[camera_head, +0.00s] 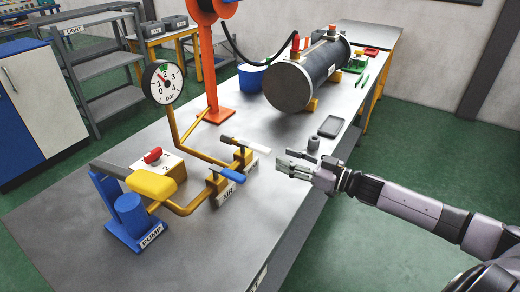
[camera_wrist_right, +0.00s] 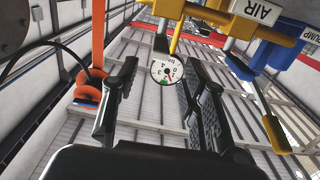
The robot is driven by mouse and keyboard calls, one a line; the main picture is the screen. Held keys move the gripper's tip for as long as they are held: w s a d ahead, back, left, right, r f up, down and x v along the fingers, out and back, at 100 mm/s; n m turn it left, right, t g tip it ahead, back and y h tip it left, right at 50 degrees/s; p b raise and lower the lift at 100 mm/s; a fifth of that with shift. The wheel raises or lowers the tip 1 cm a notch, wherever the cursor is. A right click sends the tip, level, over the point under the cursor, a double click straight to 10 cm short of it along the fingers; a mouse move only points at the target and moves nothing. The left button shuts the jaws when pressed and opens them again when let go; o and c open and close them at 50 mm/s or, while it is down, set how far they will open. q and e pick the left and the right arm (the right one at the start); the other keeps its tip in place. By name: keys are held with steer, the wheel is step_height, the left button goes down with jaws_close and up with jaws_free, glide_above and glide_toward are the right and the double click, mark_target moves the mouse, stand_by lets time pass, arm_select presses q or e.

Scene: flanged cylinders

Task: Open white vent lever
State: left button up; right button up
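The white lever (camera_head: 247,145) is on the yellow pipework near the middle of the table in the head view. It points to the right and slightly down, above a partly hidden label. The blue lever (camera_head: 232,174) sits in front of it, by the AIR label (camera_head: 228,194). My right gripper (camera_head: 288,162) is just right of the white lever's end, apart from it. In the right wrist view its fingers (camera_wrist_right: 160,98) are spread with nothing between them. I cannot surely make out the white lever there. My left gripper is not in view.
The pressure gauge (camera_head: 163,82) stands on the pipe behind the levers; the blue pump (camera_head: 130,213) with its yellow handle is at left. The table's front is clear.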

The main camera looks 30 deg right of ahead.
mark_target(251, 145)
steer(key=p+x, duration=0.1)
steer(key=x, duration=0.8)
steer(key=shift+w+a, duration=0.2)
steer(key=shift+w, duration=0.05)
steer(key=shift+c, duration=0.4)
jaws_close()
stand_by(0.4)
